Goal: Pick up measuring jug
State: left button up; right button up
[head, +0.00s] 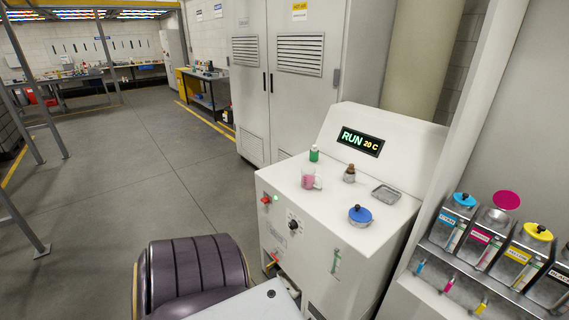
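Neither my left gripper nor my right gripper is in view, and nothing is touching the jug.
The display (361,142) reads RUN 20 C. Several ink tanks (488,235) line the right.

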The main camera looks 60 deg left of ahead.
aim_at(308, 172)
jog(key=u, duration=1.8)
jog(key=z, duration=1.4)
jog(key=u, duration=0.9)
